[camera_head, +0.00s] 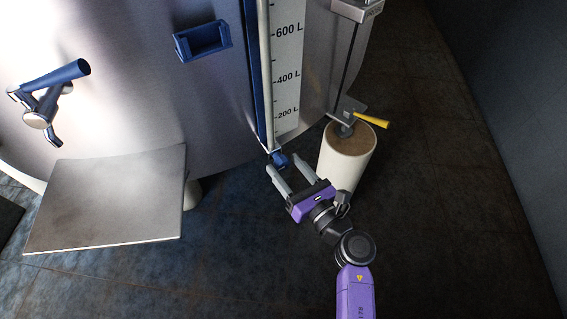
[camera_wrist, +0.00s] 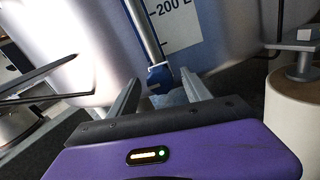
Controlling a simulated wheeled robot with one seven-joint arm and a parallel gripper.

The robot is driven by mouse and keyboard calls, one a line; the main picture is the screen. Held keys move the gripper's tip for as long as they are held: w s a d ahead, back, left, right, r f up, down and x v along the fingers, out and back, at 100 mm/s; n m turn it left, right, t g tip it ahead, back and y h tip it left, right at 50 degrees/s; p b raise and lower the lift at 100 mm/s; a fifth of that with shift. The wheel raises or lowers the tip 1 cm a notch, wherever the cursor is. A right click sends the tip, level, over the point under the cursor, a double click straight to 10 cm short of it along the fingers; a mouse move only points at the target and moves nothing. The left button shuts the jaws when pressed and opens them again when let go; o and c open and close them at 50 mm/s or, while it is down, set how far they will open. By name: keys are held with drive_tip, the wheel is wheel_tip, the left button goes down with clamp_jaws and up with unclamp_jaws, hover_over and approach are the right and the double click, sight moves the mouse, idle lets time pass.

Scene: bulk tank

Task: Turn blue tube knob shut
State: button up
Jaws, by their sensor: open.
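The blue knob (camera_head: 279,159) sits at the bottom end of the clear level tube (camera_head: 265,90) on the tank's front. In the wrist view the blue knob (camera_wrist: 160,76) shows beyond and between my fingertips. My gripper (camera_head: 289,170) is open, with one finger on each side of the knob's lower part as seen from the head. I cannot tell whether either finger touches the knob. My gripper also fills the lower part of the wrist view (camera_wrist: 160,93).
A white scale strip (camera_head: 289,70) runs beside the tube. A pale cylinder (camera_head: 346,160) with a yellow-handled valve (camera_head: 371,121) above it stands close to my gripper's right. A grey plate (camera_head: 110,200), a blue-handled tap (camera_head: 50,95) and a blue holder (camera_head: 203,41) are at left.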

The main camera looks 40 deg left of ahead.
drive_tip(key=shift+x, duration=0.85)
clamp_jaws()
